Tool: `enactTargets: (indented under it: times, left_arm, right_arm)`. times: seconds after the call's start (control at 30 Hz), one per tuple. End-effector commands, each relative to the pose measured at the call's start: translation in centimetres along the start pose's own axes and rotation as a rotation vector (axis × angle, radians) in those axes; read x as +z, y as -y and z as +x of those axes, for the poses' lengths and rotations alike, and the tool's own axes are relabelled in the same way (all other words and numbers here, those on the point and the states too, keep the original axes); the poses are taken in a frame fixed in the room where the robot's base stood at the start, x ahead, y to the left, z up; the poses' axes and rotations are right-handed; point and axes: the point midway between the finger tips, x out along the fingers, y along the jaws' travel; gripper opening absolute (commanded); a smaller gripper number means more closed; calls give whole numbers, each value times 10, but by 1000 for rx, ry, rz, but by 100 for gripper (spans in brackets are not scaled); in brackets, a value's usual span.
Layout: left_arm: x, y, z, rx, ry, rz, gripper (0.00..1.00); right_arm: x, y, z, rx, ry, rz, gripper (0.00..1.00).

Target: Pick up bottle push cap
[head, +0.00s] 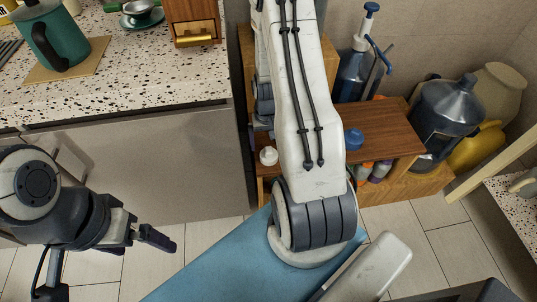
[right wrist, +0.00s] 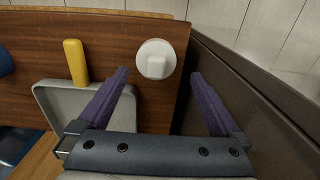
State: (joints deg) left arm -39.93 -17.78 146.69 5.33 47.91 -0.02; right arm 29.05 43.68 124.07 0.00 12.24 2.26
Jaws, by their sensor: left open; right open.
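A small white round thing with a raised squarish knob, which looks like the push cap seen from above, (right wrist: 156,60) stands by the brown wooden surface in the right wrist view. It also shows in the head view (head: 268,156), left of my right arm. My right gripper (right wrist: 158,75) is open, its purple fingers on either side of the cap in the picture, with no visible contact. In the head view my right fingers cannot be made out. My left gripper (head: 150,238) is open and empty at the lower left, in front of the counter.
A wooden cabinet (head: 385,135) holds a blue-capped item (head: 353,138); a pump bottle (head: 353,75) stands behind. A large water jug (head: 445,105) is right. A yellow-handled grey item (right wrist: 75,62) lies left of my fingers; a dark wall edge (right wrist: 245,85) runs right. The speckled counter (head: 120,95) is left.

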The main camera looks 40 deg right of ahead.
Motion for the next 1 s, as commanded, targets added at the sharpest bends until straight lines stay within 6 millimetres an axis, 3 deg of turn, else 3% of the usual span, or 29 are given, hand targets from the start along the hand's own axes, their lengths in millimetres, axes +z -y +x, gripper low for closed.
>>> enactTargets:
  times: [0.3,0.63,0.67,0.83,1.0]
  left_arm:
    - [1,1,14,0,0,0,100]
    - [1,1,14,0,0,0,100]
    - [1,1,14,0,0,0,100]
    - [1,1,14,0,0,0,100]
    - [1,1,14,0,0,0,100]
  right_arm:
    - [0,-6,45,0,2,3,100]
    - [0,-7,51,0,0,4,100]
    - [0,-7,51,0,0,4,96]
    - [0,-6,51,0,0,3,32]
    - [0,-6,51,0,0,2,32]
